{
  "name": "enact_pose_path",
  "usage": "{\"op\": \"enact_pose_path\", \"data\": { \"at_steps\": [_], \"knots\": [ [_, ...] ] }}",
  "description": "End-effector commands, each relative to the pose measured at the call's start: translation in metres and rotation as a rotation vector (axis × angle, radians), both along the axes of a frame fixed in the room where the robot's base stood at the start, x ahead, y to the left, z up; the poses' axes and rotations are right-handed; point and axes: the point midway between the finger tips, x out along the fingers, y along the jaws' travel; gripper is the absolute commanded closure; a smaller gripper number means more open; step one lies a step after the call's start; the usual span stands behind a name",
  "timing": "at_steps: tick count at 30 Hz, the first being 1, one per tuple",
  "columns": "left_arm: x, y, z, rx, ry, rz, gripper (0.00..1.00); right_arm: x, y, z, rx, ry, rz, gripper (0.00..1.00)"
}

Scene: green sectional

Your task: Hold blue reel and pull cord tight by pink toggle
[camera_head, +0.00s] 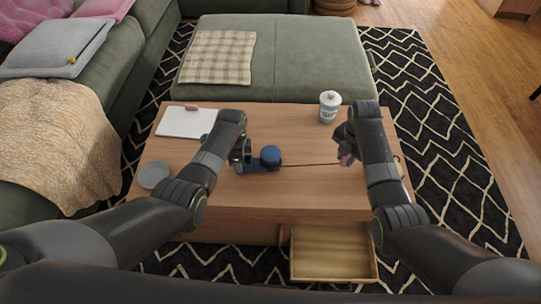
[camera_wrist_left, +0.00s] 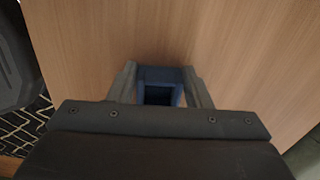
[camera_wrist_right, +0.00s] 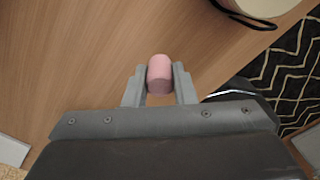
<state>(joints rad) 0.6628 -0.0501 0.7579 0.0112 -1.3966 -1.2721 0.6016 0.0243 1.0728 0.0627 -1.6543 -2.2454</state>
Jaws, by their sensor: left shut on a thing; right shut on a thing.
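The blue reel (camera_head: 270,156) has a round drum on a dark blue base and sits on the wooden table (camera_head: 270,125). My left gripper (camera_head: 245,163) is shut on the left end of the reel's base; in the left wrist view that blue end (camera_wrist_left: 160,84) is between the fingers. A dark cord (camera_head: 310,164) runs in a straight line from the reel to the right. My right gripper (camera_head: 347,158) is shut on the pink toggle (camera_wrist_right: 160,74), seen between its fingers in the right wrist view. The cord is not visible in the wrist views.
A white canister (camera_head: 329,107) stands behind my right gripper. A white notepad (camera_head: 186,122) lies at the table's back left and a grey disc (camera_head: 153,175) at its left edge. An open drawer (camera_head: 333,252) juts out below the front. The table's front middle is clear.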

Motion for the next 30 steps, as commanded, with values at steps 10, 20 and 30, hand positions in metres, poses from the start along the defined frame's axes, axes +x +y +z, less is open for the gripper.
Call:
{"op": "enact_pose_path", "data": {
  "at_steps": [10, 20, 30],
  "knots": [
    [0.0001, 0.0004, 0.0, 0.001, 0.0, 0.0, 0.79, -0.0001, -0.0031, 0.0, -0.001, 0.0, -0.001, 1.0],
    [0.0001, 0.0007, 0.0, 0.001, 0.0, 0.001, 0.79, -0.0003, -0.0072, -0.0001, -0.001, 0.001, -0.001, 1.0],
    [0.0001, 0.0008, 0.0, 0.002, 0.0, 0.001, 0.79, -0.0004, -0.0074, -0.0001, -0.001, 0.001, -0.001, 1.0]
  ]
}}
